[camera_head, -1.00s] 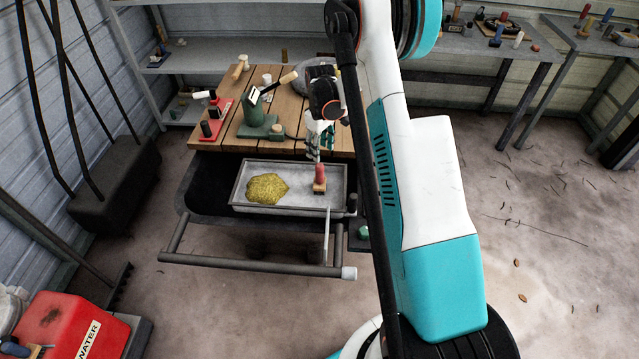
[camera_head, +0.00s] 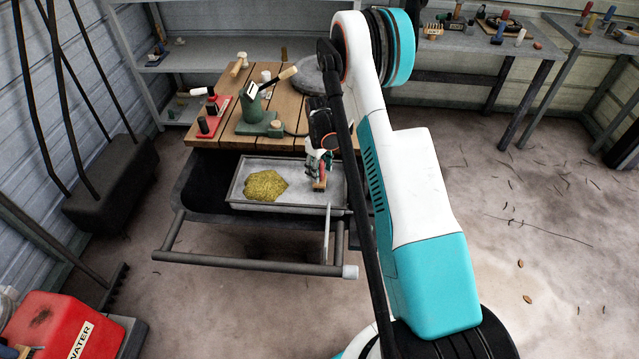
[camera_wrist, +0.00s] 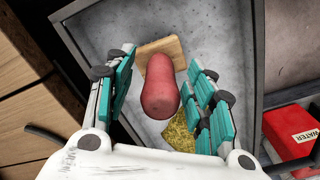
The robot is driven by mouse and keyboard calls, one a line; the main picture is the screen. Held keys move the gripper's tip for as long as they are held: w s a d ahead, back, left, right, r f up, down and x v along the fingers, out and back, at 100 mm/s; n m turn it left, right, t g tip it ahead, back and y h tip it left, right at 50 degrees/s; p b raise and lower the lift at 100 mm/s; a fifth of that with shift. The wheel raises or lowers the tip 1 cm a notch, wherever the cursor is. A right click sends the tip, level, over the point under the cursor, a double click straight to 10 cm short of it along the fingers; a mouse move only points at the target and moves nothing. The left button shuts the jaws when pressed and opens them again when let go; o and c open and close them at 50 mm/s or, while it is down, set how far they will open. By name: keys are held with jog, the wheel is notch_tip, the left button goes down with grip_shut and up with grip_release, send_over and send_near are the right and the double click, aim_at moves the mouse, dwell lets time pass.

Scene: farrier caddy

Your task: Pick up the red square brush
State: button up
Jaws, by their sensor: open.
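The red square brush shows in the wrist view as a rounded red handle (camera_wrist: 160,88) on a square tan base (camera_wrist: 172,49). It stands in the grey metal tray (camera_wrist: 92,40). My gripper (camera_wrist: 162,88) is open, with one teal-padded finger on each side of the red handle. I cannot tell whether either finger touches it. In the head view my gripper (camera_head: 318,168) is low over the right part of the tray (camera_head: 238,190). It hides most of the brush there, and only a bit of the base (camera_head: 319,184) shows below it.
A yellow-green pile (camera_head: 265,186) lies in the tray left of the brush. A wooden top (camera_head: 226,130) behind holds a green can (camera_head: 252,108) and several tools. A pull bar (camera_head: 250,264) runs in front. A red water box (camera_head: 58,325) stands at the lower left.

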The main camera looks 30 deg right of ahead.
grip_shut()
jog(key=shift+r, duration=0.1)
dwell(0.3)
notch_tip(320, 180, up, 20)
jog(key=p, duration=0.5)
jog(key=c, duration=0.9)
grip_release()
jog(key=shift+c, duration=0.2)
grip_shut()
